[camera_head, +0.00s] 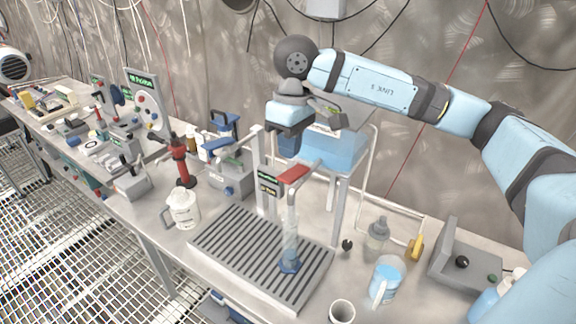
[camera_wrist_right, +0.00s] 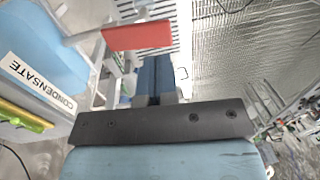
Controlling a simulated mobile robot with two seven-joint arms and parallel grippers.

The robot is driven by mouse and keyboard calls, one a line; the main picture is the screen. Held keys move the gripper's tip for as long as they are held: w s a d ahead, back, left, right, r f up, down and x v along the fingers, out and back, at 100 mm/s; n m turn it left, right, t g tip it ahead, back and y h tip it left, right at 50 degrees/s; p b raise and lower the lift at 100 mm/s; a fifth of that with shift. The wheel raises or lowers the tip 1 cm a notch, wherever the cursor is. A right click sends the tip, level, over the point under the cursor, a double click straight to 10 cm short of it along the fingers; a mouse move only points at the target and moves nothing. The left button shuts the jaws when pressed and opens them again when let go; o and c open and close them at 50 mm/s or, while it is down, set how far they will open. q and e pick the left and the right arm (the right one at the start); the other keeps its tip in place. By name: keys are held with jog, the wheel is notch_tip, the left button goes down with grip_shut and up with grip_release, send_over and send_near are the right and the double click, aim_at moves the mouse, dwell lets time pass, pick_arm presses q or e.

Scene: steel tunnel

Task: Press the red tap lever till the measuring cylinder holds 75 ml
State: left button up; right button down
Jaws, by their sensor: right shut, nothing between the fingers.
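The red tap lever (camera_head: 294,174) sticks out from the tap post above the drip tray; it also shows in the right wrist view (camera_wrist_right: 138,37). The measuring cylinder (camera_head: 290,240), clear with a blue foot, stands upright on the slatted drip tray (camera_head: 222,246) under the lever. Its liquid level is too small to read. My right gripper (camera_head: 288,145) is shut and empty, pointing down above and behind the lever, apart from it. Its dark blue fingers (camera_wrist_right: 155,78) show together in the wrist view, beside the lever. My left gripper is out of view.
A tank of blue liquid (camera_head: 335,154) labelled CONDENSATE (camera_wrist_right: 38,80) stands close behind the tap. A blue-filled jug (camera_head: 387,278), a white cup (camera_head: 342,312) and a grey box (camera_head: 466,262) stand to the right. A white jug (camera_head: 184,210) stands left of the tray.

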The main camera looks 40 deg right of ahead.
aim_at(293, 174)
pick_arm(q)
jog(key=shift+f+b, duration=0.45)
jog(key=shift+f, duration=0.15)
pick_arm(e)
notch_tip(293, 174, up, 9)
jog(key=d, duration=0.1)
jog(key=shift+w+f, duration=0.15)
jog(key=shift+d, duration=0.1)
dwell(1.9)
